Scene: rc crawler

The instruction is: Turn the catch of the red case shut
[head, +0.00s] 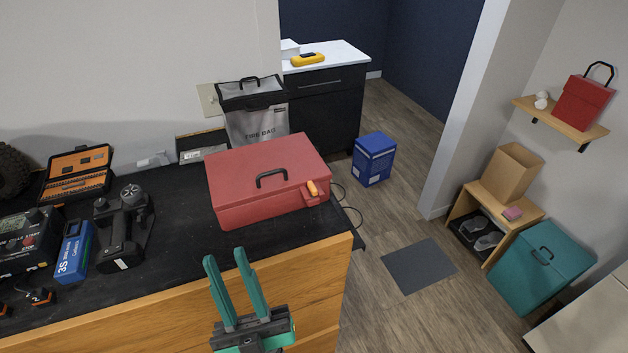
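The red case (262,176) sits with its lid down on the black worktop, near the worktop's right end. A black handle is on top of its lid. Its orange catch (312,188) is at the front right edge of the lid, standing slightly tilted; I cannot tell its exact turn. My gripper (225,258) is in front of the worktop, below and left of the catch. Its two teal fingers point up and stand apart with nothing between them. The gripper is not touching the case.
Left of the case on the worktop (180,200) are a black transmitter (122,228), a blue battery pack (73,252) and an open orange tool case (78,175). A grey fire bag (255,112) stands behind the case. Thin black cables lie at its right side.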

